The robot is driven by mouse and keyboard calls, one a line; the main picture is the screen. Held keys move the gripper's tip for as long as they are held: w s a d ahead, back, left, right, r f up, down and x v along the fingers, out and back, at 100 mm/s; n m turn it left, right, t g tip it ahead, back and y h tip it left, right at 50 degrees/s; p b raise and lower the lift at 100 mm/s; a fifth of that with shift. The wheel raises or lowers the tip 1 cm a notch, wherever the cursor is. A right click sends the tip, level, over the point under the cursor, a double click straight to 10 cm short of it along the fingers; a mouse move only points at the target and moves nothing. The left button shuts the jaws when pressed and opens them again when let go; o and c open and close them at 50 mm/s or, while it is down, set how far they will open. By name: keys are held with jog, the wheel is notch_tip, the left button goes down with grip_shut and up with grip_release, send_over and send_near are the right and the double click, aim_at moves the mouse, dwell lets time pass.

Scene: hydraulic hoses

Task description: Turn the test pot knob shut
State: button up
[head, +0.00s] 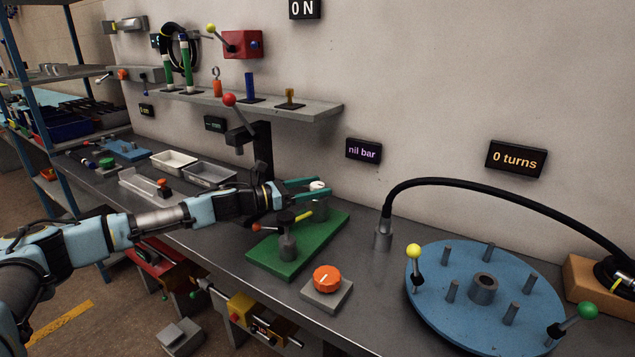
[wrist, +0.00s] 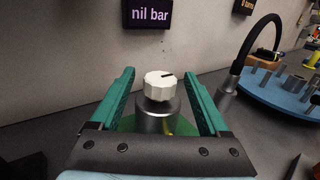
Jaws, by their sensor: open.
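The test pot knob (wrist: 159,85) is white and ribbed, with a dark mark on its top. It sits on a grey metal pot (wrist: 155,117) on the green plate (head: 323,237). In the head view the knob (head: 317,186) shows between the green fingers of my gripper (head: 318,188). In the wrist view my gripper (wrist: 160,95) is open, with one finger on each side of the knob and a visible gap on both sides. A display reading "nil bar" (head: 363,151) hangs on the wall behind; it also shows in the wrist view (wrist: 151,12).
A post with a yellow-tipped lever (head: 288,247) stands on the green plate near my gripper. An orange dial (head: 327,279) sits on the bench in front. A blue round plate with pegs (head: 450,318) and a black hose (head: 480,184) are to the right.

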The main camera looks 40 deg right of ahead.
jog(key=shift+s+d, duration=0.1)
jog(key=shift+d, duration=0.3)
grip_shut()
dwell(0.4)
